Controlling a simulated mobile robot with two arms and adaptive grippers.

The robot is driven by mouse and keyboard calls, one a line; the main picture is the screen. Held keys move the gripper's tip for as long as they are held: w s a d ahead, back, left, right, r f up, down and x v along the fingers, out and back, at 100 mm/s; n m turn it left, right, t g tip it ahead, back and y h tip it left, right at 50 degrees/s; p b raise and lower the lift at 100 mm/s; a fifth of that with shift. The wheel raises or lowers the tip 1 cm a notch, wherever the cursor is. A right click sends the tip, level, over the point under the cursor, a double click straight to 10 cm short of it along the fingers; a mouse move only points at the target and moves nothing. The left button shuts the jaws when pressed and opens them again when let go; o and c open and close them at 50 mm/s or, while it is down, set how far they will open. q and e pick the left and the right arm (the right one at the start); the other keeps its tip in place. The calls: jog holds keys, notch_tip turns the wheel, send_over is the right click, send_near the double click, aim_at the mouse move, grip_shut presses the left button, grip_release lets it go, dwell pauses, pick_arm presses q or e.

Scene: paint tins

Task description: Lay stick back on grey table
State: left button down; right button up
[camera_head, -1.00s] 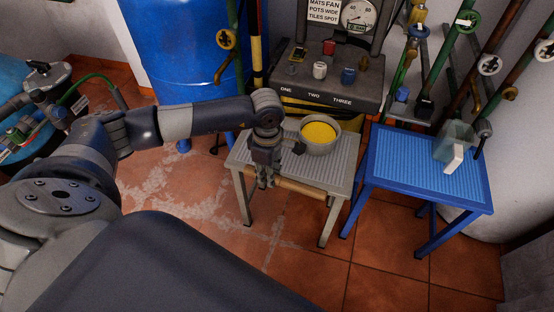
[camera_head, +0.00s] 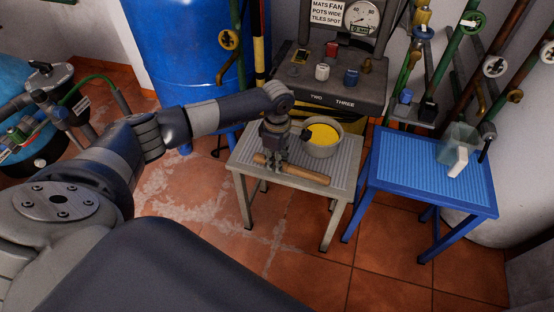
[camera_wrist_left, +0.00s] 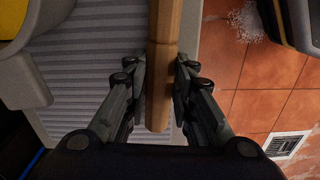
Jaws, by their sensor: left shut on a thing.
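The wooden stick (camera_head: 310,175) is in my left gripper (camera_head: 276,168), which grips it near its left end. The stick is level, over the front part of the grey table (camera_head: 340,187); I cannot tell whether it touches the top. In the left wrist view the stick (camera_wrist_left: 164,60) runs up the picture between the two fingers (camera_wrist_left: 160,92), along the grey table's edge (camera_wrist_left: 188,40). Its near end sticks out past the fingertips towards the wrist. The right gripper is not in view.
A pot of yellow paint (camera_head: 323,152) stands on the grey table just behind the stick, close to my left gripper. A blue table (camera_head: 400,180) with a clear jug (camera_head: 453,147) stands to the right. A panel with knobs (camera_head: 330,90) is behind.

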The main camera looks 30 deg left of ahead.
pick_arm(q)
jog(key=shift+f, duration=0.1)
jog(key=c, duration=1.3)
grip_release()
jog(key=shift+c, duration=0.2)
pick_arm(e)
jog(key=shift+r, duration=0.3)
pick_arm(q)
jog(key=shift+f, duration=0.1)
